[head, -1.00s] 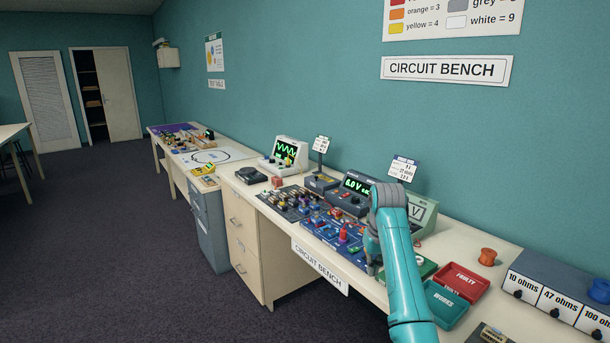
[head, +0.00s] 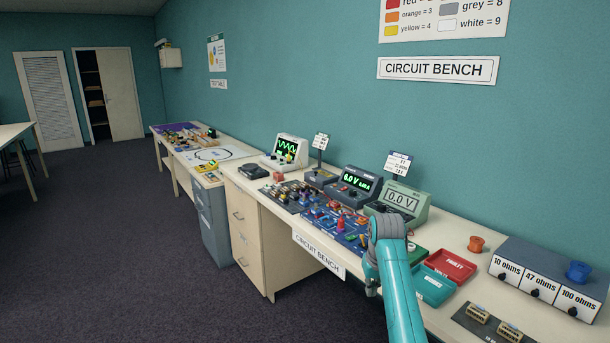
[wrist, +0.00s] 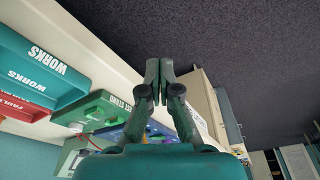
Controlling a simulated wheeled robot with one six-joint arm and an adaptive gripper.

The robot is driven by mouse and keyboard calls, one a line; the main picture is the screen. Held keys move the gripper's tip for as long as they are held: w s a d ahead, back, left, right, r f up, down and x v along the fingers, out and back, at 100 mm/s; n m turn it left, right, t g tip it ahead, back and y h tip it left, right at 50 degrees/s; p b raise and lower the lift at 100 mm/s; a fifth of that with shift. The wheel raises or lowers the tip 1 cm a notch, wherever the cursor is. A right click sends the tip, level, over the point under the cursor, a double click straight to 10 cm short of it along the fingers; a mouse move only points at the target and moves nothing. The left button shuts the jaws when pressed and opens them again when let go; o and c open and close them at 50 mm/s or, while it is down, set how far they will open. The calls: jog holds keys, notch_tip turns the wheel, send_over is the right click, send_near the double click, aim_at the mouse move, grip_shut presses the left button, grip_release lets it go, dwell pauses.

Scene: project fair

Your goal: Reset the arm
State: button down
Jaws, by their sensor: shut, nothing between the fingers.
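My gripper (wrist: 159,72) is in the wrist view, with its two dark green fingers together and nothing between them. It hangs over the front edge of the circuit bench, with dark carpet beyond the fingertips. In the head view my teal arm reaches up from the bottom over the bench (head: 455,302), and the gripper is hidden behind the arm.
In the head view a teal tray (head: 432,285) and a red tray (head: 450,265) lie right of my arm. A blue circuit board (head: 338,225), power supply (head: 357,186) and meter (head: 402,202) stand beyond it. Open carpet (head: 120,240) lies left.

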jog(key=s+f+t, duration=0.1)
jog(key=s+f, duration=0.4)
jog(key=f, duration=0.6)
jog(key=s+f+t, duration=0.2)
jog(key=s+f, duration=0.3)
jog(key=f, duration=0.5)
jog(key=s+f+t, duration=0.2)
jog(key=s+f, duration=0.3)
jog(key=s, duration=0.5)
jog(key=s+f+t, duration=0.1)
jog(key=s+f, duration=0.4)
jog(key=s, duration=0.6)
jog(key=s+r+m+t, duration=0.1)
jog(key=s+r+t, duration=0.15)
jog(key=s, duration=0.85)
jog(key=s+r+t, duration=0.1)
jog(key=s+r, duration=0.3)
jog(key=s, duration=0.6)
jog(key=s+r+t, duration=0.1)
jog(key=s+r, duration=0.6)
jog(key=r, duration=0.2)
jog(key=s+r+t, duration=0.2)
jog(key=s+r, duration=0.4)
jog(key=r, duration=0.4)
jog(key=shift+s, duration=0.4)
jog(key=shift+r, duration=0.1)
